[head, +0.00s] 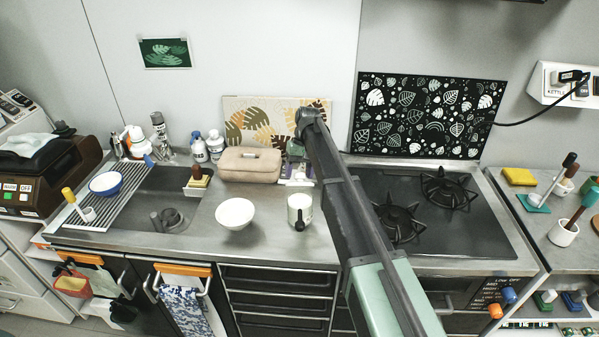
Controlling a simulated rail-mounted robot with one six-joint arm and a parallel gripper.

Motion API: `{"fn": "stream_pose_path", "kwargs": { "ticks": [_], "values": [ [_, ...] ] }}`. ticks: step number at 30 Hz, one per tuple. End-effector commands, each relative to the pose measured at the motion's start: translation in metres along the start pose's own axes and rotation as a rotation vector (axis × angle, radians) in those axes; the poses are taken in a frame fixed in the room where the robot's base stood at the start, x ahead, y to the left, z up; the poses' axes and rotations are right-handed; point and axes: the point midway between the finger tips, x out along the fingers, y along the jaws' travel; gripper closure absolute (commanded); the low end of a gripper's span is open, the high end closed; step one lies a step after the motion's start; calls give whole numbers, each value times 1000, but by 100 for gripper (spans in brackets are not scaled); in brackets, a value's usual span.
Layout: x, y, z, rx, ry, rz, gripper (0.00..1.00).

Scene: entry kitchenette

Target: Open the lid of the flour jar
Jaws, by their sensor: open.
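A small white container (299,203) with a dark handle-like part at its front stands on the steel counter, right of a white bowl. It is the likeliest flour jar, but I can read no label, and its lid is too small to make out. My arm reaches up from the bottom right and bends over in front of the wall. My gripper (297,182) seems to be the small pale part below that bend, just behind the container in the picture. It is open, with nothing visible in it. Its fingertips are hard to make out, and I cannot tell its height above the counter.
The white bowl (235,213) and a beige case (250,165) stand left of the container. A sink (165,190) with a drying rack is further left. A black two-burner stove (450,225) lies right, partly behind my arm. The counter's front strip is clear.

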Motion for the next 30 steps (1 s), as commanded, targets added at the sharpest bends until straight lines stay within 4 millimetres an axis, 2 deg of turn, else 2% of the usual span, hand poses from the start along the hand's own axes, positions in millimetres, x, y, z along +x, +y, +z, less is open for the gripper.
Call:
{"fn": "stream_pose_path", "kwargs": {
  "ticks": [10,12,15,24,26,28,30],
  "values": [
    [-83,-3,2,0,0,0,36],
    [-97,-3,2,0,0,0,36],
    [-107,-2,1,0,0,0,36],
    [-104,0,0,0,0,0,36],
    [-99,5,-1,4,1,-1,36],
    [-81,18,1,16,4,-5,36],
    [-51,32,20,25,24,-54,36]
  ]
}}
